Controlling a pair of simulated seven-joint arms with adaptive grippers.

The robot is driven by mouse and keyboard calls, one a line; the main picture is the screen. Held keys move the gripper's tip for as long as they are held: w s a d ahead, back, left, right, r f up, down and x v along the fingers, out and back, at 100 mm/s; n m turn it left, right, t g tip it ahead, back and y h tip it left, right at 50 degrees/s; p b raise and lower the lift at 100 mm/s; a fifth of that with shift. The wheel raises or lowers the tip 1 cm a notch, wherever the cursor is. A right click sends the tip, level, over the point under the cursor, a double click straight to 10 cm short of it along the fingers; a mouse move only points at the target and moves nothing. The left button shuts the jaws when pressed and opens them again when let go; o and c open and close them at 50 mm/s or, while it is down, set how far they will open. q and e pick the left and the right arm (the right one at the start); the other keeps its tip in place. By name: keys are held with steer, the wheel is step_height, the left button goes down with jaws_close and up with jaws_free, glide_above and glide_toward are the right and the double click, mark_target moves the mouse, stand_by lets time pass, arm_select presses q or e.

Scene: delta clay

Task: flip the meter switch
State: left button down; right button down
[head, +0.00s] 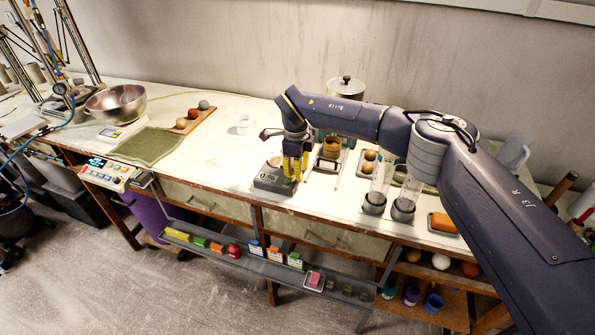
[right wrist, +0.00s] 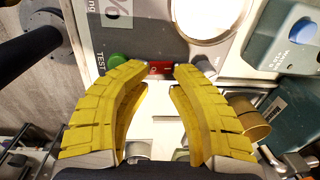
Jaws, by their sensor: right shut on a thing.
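The meter (head: 268,183) is a grey box near the table's front edge in the head view. In the right wrist view, the meter face (right wrist: 160,40) carries a white round pan or dial (right wrist: 205,15), a green button (right wrist: 118,60) and the word TEST. A small red switch (right wrist: 160,68) sits at its edge. My right gripper (head: 293,178) is over the meter's right side, pointing down. In the wrist view its yellow fingertips (right wrist: 161,71) are close on both sides of the red switch, shut on it. The switch is hidden in the head view. My left gripper is out of view.
A white cup (head: 243,124), a green cloth (head: 150,146) and a metal bowl (head: 116,103) lie left. A shelf (head: 225,256) with small boxes runs below the front edge.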

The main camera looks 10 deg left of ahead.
steer(key=shift+s+r, duration=0.15)
steer(key=shift+r, duration=1.8)
steer(key=shift+s+r, duration=0.15)
steer(key=shift+r, duration=1.8)
